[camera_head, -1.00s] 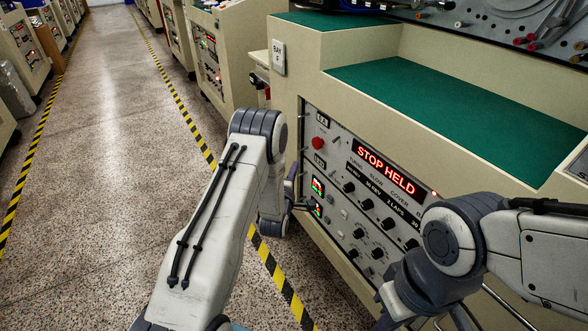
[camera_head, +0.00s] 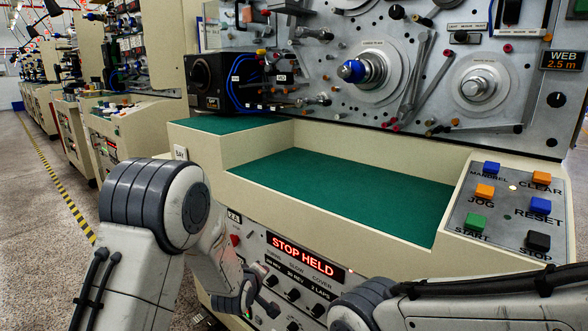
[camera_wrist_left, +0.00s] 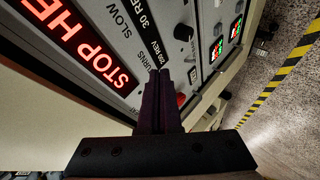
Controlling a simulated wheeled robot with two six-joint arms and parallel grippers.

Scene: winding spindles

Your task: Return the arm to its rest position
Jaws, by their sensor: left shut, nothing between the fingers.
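My left arm comes in from the left in the head view, bent at a grey joint, with its wrist low in front of the machine's control panel (camera_head: 318,287). In the left wrist view my left gripper (camera_wrist_left: 160,74) has its two dark fingers together with nothing between them. Its tips point at the panel (camera_wrist_left: 150,32) and overlap it in the picture; I cannot tell the exact gap. My right arm reaches in from the lower right in the head view, and its gripper is out of the frame.
The lit "STOP HELD" display (camera_head: 304,256) is on the panel. Above it are a green work surface (camera_head: 340,190), a button box (camera_head: 500,215) and a blue-tipped spindle (camera_head: 353,71). More machines stand along the left. The aisle floor (camera_head: 35,235) has a yellow-black stripe.

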